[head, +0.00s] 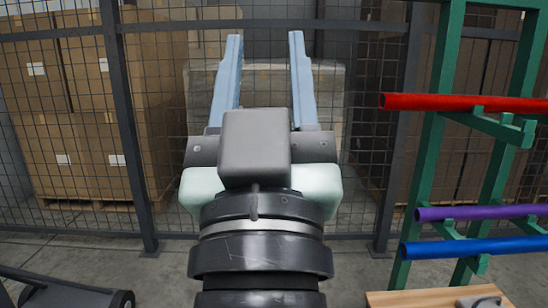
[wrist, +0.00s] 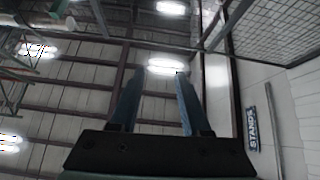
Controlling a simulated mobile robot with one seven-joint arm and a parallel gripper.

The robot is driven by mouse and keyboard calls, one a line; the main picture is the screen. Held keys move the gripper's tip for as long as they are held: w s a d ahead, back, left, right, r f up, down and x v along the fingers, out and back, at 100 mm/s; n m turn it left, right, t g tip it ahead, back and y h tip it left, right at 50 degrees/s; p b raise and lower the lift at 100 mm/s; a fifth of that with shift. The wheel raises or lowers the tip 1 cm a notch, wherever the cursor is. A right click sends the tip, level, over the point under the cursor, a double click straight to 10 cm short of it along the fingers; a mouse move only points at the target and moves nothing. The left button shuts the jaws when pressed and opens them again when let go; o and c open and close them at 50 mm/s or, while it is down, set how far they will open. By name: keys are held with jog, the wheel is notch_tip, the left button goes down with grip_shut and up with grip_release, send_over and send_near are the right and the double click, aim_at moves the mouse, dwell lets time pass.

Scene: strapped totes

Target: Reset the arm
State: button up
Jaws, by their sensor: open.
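My gripper (head: 266,45) is in the middle of the head view, with its two long blue fingers pointing up and apart. It is open, and nothing is between the fingers. In the wrist view my gripper (wrist: 152,82) shows against the ceiling, its fingers spread with a ceiling lamp (wrist: 167,67) far behind the gap. No strapped tote is visible in either view.
A dark mesh fence (head: 115,100) stands behind my gripper, with stacked cardboard boxes (head: 40,75) beyond it. A green rack (head: 440,130) at right holds a red tube (head: 430,102), a purple tube (head: 450,213) and a blue tube (head: 460,248). A wooden surface (head: 420,299) and dark cart (head: 60,290) sit low.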

jog(key=s+d+r+m+t+p, duration=0.1)
jog(key=s+r+t, duration=0.1)
jog(key=s+r, duration=0.35)
notch_tip(320, 180, up, 37)
jog(key=w+p, duration=0.1)
jog(key=p, duration=3.6)
jog(key=shift+w+a+f, duration=0.15)
jog(key=shift+w+a, duration=0.05)
jog(key=shift+w, duration=0.05)
